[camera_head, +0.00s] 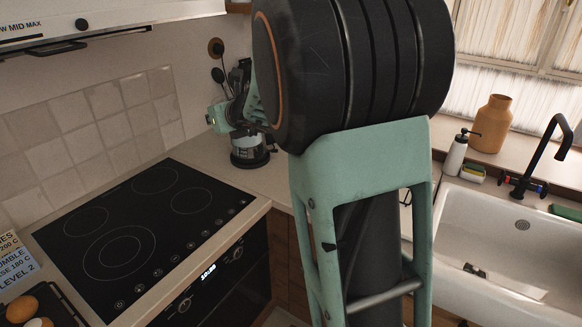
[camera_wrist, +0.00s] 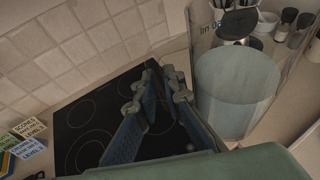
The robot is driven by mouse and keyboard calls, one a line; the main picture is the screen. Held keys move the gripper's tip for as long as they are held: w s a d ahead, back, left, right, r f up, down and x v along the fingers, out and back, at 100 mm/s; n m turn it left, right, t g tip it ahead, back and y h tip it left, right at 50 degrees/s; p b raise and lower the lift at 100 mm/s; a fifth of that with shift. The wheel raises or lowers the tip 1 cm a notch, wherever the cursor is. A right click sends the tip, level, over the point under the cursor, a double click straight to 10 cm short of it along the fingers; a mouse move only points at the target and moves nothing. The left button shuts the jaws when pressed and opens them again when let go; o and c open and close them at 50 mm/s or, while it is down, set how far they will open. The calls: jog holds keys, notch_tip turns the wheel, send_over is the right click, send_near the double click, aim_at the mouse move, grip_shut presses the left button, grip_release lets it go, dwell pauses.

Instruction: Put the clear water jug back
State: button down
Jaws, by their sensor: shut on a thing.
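The clear water jug (camera_wrist: 238,85) fills the right of the wrist view, with pale bluish water inside and part of some lettering near its rim. My gripper (camera_wrist: 160,86) is beside it on the left, shut on the jug; the exact grip point is hard to make out. In the head view my gripper (camera_head: 222,117) shows small beyond my large dark arm joint, over the counter behind the hob. Glass seen close to it there overlaps a dark-based kettle-like thing (camera_head: 249,158), so the jug's outline and whether its bottom touches the counter cannot be told.
A black hob (camera_head: 142,228) lies at the left against the tiled wall. Utensils (camera_head: 217,60) and small jars (camera_wrist: 288,22) stand at the back. A sink (camera_head: 505,240) with a black tap, a soap bottle (camera_head: 457,152) and an orange vase (camera_head: 492,124) is at the right.

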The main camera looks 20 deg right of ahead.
jog(key=s+f+n+g+y, duration=0.5)
jog(key=s+f+n+y, duration=0.3)
jog(key=s+f, duration=0.9)
jog(key=s+n, duration=0.1)
jog(key=s, duration=0.2)
jog(key=shift+s+d+y, duration=0.3)
jog(key=shift+s+d, duration=0.05)
jog(key=shift+f+g, duration=0.15)
jog(key=shift+g, duration=0.15)
